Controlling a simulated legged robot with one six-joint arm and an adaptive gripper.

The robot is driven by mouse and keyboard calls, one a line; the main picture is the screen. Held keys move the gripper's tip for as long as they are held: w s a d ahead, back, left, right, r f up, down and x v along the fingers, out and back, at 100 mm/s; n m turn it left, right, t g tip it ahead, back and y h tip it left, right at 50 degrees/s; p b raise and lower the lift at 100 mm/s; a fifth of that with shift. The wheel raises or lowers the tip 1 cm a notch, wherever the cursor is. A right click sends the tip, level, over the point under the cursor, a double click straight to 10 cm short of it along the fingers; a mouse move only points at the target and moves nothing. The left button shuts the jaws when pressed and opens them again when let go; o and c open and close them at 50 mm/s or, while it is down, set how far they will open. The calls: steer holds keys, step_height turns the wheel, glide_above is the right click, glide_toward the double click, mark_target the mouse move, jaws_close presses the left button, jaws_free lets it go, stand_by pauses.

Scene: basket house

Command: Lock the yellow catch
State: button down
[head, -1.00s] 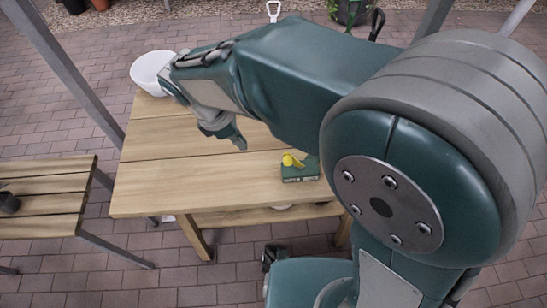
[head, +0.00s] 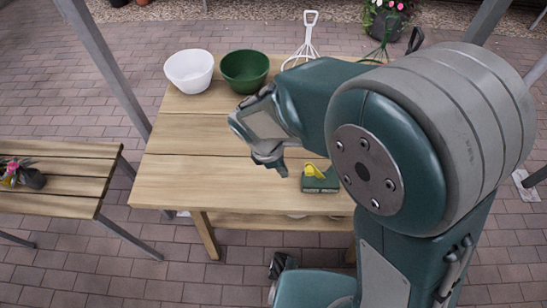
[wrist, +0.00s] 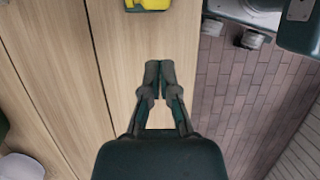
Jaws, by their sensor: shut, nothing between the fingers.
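The yellow catch (head: 314,171) sits on top of a small dark green box (head: 320,184) near the right front of the wooden table. It also shows, partly cut off, at the top edge of the wrist view (wrist: 150,4). My gripper (head: 282,172) is above the table, to the left of the catch and apart from it. In the wrist view its fingertips (wrist: 159,68) are together with nothing between them, pointing toward the catch side.
The wooden table (head: 190,165) has clear boards left of the box. A slatted bench (head: 50,180) stands at the left.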

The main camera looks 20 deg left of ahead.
steer(key=shift+w+d+r, duration=0.15)
steer(key=shift+w+d, duration=0.1)
steer(key=shift+d, duration=0.55)
steer(key=shift+w+d+r, duration=0.15)
steer(key=shift+w+d, duration=0.05)
steer(key=shift+d, duration=0.6)
steer(key=shift+d+r+y, duration=0.2)
steer(key=shift+r+y, duration=0.05)
steer(key=shift+y, duration=0.05)
